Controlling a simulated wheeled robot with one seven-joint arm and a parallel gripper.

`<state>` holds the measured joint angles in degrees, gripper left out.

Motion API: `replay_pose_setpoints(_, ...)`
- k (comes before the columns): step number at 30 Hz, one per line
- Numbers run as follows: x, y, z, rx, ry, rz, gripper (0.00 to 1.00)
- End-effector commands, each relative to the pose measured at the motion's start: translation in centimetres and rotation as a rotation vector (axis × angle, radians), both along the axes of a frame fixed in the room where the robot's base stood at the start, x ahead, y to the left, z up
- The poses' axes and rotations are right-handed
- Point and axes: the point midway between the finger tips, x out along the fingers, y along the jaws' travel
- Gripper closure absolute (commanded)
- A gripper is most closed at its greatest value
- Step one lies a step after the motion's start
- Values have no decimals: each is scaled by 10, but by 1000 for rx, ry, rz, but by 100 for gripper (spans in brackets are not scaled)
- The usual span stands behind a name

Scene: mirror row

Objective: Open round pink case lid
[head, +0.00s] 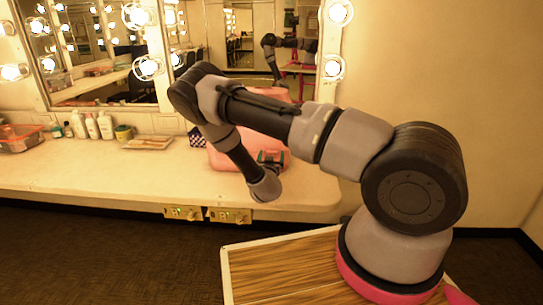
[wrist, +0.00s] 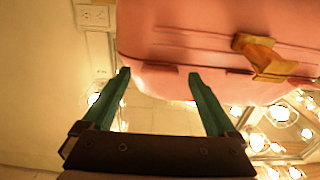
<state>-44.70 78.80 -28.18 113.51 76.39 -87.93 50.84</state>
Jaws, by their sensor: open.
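The pink case (head: 223,158) stands on the counter below the mirror, partly hidden behind my arm in the head view. In the wrist view the pink case (wrist: 190,30) fills the upper right, with rounded edges, a seam line and a gold clasp (wrist: 265,57) on its face. My gripper (wrist: 159,74) is open and empty, its two green fingers pointing at the case's near edge. The fingertips are close to that edge; I cannot tell if they touch. In the head view my gripper (head: 272,158) is in front of the case. Whether the lid is raised is unclear.
Mirrors with lit bulbs (head: 146,67) stand behind. The counter's front middle is clear.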

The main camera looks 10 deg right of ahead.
Motion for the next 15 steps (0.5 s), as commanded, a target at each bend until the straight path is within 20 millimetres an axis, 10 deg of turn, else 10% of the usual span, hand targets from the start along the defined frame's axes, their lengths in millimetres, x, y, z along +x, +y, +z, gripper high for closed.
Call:
replay_pose_setpoints(11, 6, -2, 0, -1, 1, 1, 7)
replay_pose_setpoints(15, 6, -2, 0, -1, 1, 1, 61)
